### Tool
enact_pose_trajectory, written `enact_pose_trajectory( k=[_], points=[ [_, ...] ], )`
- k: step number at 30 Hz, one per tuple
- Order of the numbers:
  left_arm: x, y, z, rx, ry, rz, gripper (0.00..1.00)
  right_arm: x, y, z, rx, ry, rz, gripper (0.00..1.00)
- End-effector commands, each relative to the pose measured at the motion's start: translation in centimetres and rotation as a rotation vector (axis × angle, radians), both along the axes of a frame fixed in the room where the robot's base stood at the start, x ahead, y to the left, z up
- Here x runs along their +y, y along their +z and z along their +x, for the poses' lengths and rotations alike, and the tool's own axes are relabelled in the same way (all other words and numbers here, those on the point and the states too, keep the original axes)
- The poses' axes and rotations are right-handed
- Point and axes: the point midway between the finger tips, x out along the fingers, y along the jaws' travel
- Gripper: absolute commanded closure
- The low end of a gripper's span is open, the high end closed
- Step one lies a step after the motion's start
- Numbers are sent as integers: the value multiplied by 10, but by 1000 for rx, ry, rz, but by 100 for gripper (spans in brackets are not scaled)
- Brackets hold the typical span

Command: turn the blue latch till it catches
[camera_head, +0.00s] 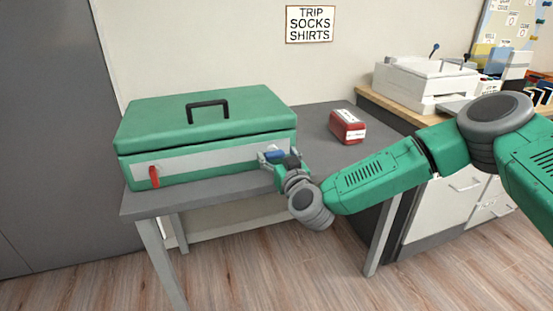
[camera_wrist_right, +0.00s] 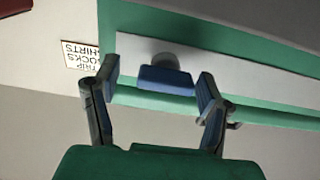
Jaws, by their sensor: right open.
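A green case (camera_head: 205,125) with a black top handle sits on a grey table, its lid down. A pale strip (camera_head: 200,160) runs along its front. The blue latch (camera_head: 274,155) is at the right end of that strip, partly hidden by my gripper. In the right wrist view the blue latch (camera_wrist_right: 165,79) lies between the fingertips, with a visible gap on each side. My right gripper (camera_head: 278,160) is open around it; its fingertips also show in the wrist view (camera_wrist_right: 160,88). A red latch (camera_head: 154,176) hangs upright at the strip's left end. My left gripper is not in view.
A red box (camera_head: 347,127) stands on the grey table (camera_head: 315,125) right of the case. A white printer (camera_head: 425,83) stands on a wooden-topped cabinet at the right. A sign (camera_head: 309,24) hangs on the wall. The floor in front is clear.

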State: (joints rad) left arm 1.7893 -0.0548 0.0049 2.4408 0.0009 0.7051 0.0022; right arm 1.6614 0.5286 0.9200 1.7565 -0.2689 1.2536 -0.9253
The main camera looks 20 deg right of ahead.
Motion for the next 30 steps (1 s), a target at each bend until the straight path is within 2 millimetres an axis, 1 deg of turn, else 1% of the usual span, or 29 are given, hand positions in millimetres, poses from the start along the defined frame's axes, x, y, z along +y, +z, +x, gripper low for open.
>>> enact_pose_trajectory(
  k=[3,10,11,12,15,23,30],
  points=[
    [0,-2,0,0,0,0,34,2,0,4,0,2,0,34],
    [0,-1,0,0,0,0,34,1,0,5,0,1,1,34],
    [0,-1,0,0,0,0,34,1,0,5,0,1,1,38],
    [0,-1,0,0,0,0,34,1,0,5,0,1,1,52],
    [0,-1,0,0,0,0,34,1,0,5,0,2,1,85],
    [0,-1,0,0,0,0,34,0,0,5,1,1,10,85],
    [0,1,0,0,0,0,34,0,0,5,4,1,94,85]
  ],
)
